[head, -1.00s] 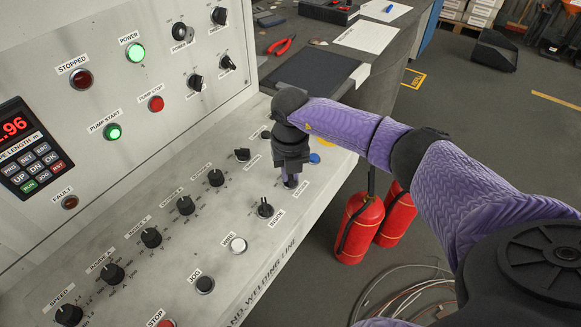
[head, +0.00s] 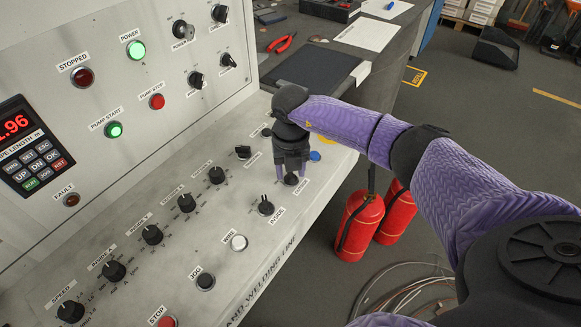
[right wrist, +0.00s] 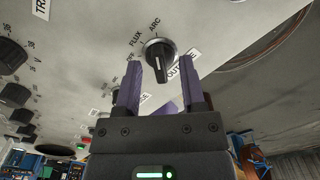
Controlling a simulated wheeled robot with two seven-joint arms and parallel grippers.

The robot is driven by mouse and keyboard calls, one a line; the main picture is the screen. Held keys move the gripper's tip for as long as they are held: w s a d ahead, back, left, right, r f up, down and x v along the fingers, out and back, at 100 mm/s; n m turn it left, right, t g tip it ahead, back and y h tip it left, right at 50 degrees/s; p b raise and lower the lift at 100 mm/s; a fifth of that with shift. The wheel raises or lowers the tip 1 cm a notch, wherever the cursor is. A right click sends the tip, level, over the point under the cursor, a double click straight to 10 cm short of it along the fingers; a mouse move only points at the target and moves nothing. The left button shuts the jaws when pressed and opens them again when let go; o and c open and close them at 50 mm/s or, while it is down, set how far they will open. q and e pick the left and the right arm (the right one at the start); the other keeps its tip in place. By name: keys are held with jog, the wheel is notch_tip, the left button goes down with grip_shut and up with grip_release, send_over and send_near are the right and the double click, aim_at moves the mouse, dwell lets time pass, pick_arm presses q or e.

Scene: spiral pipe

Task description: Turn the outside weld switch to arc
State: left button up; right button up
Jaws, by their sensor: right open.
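The outside weld switch (head: 291,179) is a black rotary knob on the sloped panel. In the right wrist view the knob (right wrist: 160,62) shows close up, with FLUX and ARC printed above it. Its OUTSIDE label is partly covered by a finger. I cannot tell for sure which mark the knob points at. My right gripper (head: 291,173) is above the switch, its purple fingers apart. In the right wrist view the right gripper (right wrist: 162,68) has one finger on each side of the knob, with gaps visible. My left gripper is not in view.
The INSIDE switch (head: 266,207) is just left of and nearer than the outside one. A white WIRE button (head: 239,242) and other knobs line the panel. A blue button (head: 315,156) is right of my gripper. Red extinguishers (head: 359,226) stand on the floor beyond the panel edge.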

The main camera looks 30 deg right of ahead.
notch_tip(320, 180, up, 10)
jog(key=p, duration=0.2)
